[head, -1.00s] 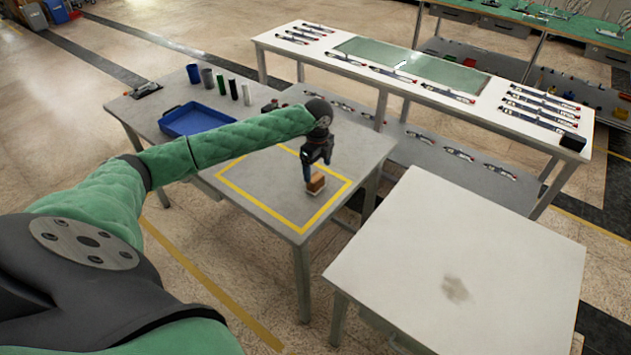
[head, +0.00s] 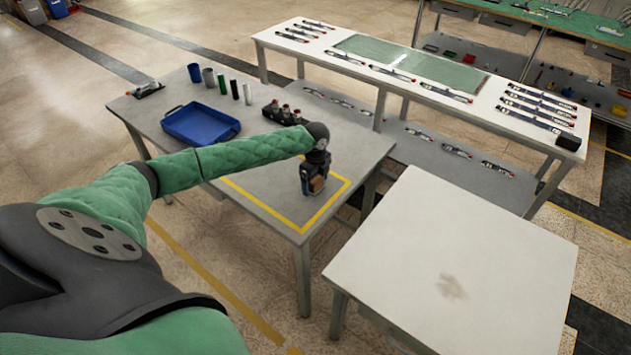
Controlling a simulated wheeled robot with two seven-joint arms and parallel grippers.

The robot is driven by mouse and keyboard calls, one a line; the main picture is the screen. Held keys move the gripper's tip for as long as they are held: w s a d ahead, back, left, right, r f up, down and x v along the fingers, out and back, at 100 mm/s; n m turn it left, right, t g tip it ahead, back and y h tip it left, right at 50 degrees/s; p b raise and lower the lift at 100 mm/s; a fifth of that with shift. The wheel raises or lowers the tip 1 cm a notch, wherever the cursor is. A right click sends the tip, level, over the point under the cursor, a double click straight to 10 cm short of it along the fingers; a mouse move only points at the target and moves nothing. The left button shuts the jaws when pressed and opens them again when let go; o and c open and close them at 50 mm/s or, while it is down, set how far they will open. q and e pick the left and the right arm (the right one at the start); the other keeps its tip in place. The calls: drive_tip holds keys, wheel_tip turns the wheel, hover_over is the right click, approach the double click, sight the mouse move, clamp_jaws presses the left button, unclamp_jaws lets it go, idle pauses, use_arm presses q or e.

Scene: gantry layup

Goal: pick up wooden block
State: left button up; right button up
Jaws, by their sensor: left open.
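The wooden block (head: 317,185) is a small brown piece inside the yellow taped square on the grey table (head: 262,222). My left gripper (head: 314,188) points down at the block, with its fingers low around or right beside it. The fingers hide part of the block, and I cannot tell whether they touch it. The left gripper is open. My right gripper is not in view.
A blue tray (head: 200,124), several upright cylinders (head: 222,83) and a dark holder with bottles (head: 284,113) stand on the table's far side. A white table (head: 450,270) is at the right. A long bench (head: 345,60) stands behind.

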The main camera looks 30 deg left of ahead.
use_arm(q)
drive_tip(key=shift+f, duration=0.3)
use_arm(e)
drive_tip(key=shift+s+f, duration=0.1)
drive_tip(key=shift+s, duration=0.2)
use_arm(q)
drive_tip(key=c, duration=1.1)
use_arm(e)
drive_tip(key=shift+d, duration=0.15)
use_arm(q)
drive_tip(key=shift+r, duration=0.1)
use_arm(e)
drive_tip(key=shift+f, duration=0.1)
